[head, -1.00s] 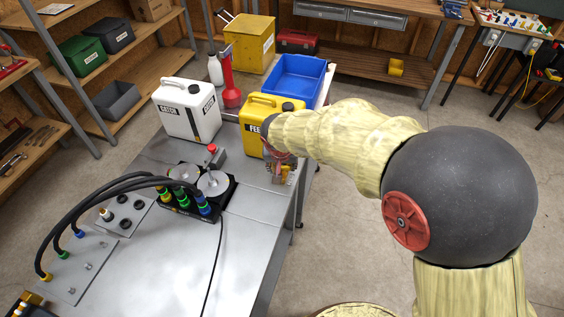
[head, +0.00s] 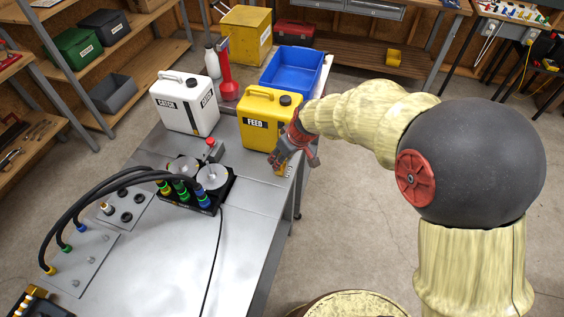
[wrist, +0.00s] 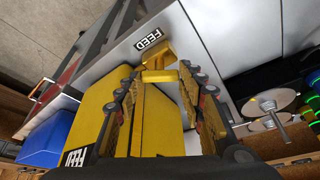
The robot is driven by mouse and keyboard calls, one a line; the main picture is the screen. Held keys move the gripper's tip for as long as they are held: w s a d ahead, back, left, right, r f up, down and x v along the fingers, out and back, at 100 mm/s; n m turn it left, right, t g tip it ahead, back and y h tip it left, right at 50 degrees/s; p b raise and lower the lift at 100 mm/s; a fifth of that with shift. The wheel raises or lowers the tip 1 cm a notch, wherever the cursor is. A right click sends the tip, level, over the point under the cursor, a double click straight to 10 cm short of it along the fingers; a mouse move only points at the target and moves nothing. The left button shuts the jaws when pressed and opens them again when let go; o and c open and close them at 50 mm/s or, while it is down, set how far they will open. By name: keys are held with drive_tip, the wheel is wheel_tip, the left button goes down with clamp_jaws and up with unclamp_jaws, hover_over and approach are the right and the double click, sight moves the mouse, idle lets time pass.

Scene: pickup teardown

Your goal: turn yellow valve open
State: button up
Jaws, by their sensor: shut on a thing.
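In the head view my gripper (head: 280,163) is at the bench's right edge, just in front of the yellow FEED jug (head: 258,127). There the valve is hard to tell from the yellow finger pads. The jug also fills the middle of the wrist view (wrist: 160,122), behind the fingers.
A white jug (head: 180,112) stands left of the FEED jug, with a blue bin (head: 291,70) behind. A black hose block (head: 207,196) and a red button (head: 210,143) stand on the metal bench (head: 150,255). The floor right of the bench is clear.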

drive_tip(key=n+b, duration=0.1)
drive_tip(key=b, duration=0.1)
drive_tip(key=n+b, duration=0.1)
drive_tip(key=b, duration=0.1)
drive_tip(key=shift+w+d+f+n+g+y, duration=0.15)
drive_tip(key=shift+f+n+g+y, duration=0.15)
drive_tip(key=shift+n+y, duration=0.1)
drive_tip(key=shift+w+r+n+g+y+b, duration=0.1)
drive_tip(key=shift+n+g+b, duration=0.15)
drive_tip(key=shift+n+b, duration=0.3)
drive_tip(key=shift+s+r+n+g+y+b, duration=0.1)
drive_tip(key=shift+n+g+b, duration=0.2)
drive_tip(key=shift+n, duration=0.5)
drive_tip(key=shift+w+r+n+g+y+b, duration=0.1)
drive_tip(key=shift+n+g+b, duration=0.05)
drive_tip(key=shift+n+b, duration=0.45)
drive_tip(key=o, duration=1)
drive_tip(key=shift+o, duration=0.9)
drive_tip(key=shift+r, duration=0.15)
